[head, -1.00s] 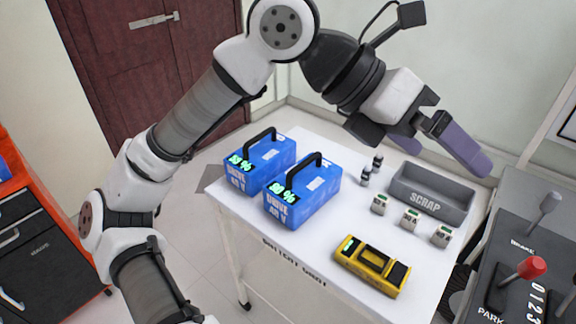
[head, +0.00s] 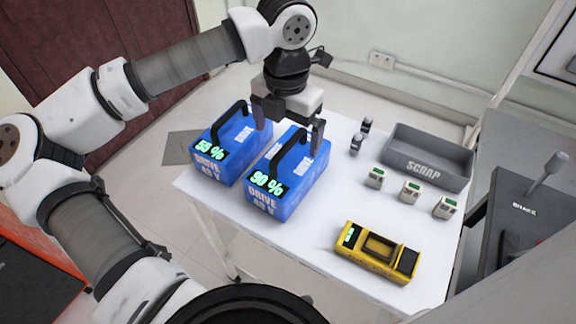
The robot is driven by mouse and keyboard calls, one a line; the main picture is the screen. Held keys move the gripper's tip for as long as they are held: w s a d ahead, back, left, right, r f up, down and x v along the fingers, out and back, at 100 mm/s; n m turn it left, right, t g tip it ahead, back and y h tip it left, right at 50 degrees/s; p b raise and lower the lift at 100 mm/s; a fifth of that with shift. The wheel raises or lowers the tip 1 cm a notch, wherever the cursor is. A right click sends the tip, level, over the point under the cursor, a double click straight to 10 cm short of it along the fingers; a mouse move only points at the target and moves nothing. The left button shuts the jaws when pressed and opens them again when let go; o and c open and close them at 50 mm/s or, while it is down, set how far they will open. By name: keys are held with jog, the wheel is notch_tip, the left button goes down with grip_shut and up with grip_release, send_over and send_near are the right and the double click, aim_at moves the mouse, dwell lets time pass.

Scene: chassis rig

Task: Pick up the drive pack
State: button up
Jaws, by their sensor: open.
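Two blue drive packs with black carry handles stand side by side on the white table. The left drive pack (head: 228,165) has a green display that seems to read 53 or 55 %. The right drive pack (head: 276,200) has a green display reading 90 %. My gripper (head: 290,128) points down above the far end of the right pack, open and empty. One finger shows on each side of the right pack's handle (head: 284,155) in the picture. I cannot tell how high the fingertips are above the pack, or whether they touch it.
A grey SCRAP tray (head: 425,173) stands at the table's back right. Several small white-and-green blocks (head: 410,191) and two dark cylinders (head: 356,144) are near it. A yellow device (head: 376,253) lies at the front right. A grey lever console (head: 520,210) stands right. White table (head: 320,235) is bare mid-front.

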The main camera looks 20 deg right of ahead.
aim_at(289, 158)
jog(key=shift+w+d+f+p, duration=0.15)
jog(key=shift+f+p, duration=0.35)
jog(key=shift+f, duration=1.4)
jog(key=shift+w+d+f+p, duration=0.15)
jog(key=shift+f+p, duration=0.3)
jog(key=shift+f, duration=1.45)
jog(key=shift+s, duration=0.1)
jog(key=c, duration=1.5)
jog(key=shift+r, duration=0.1)
jog(key=shift+c, duration=0.9)
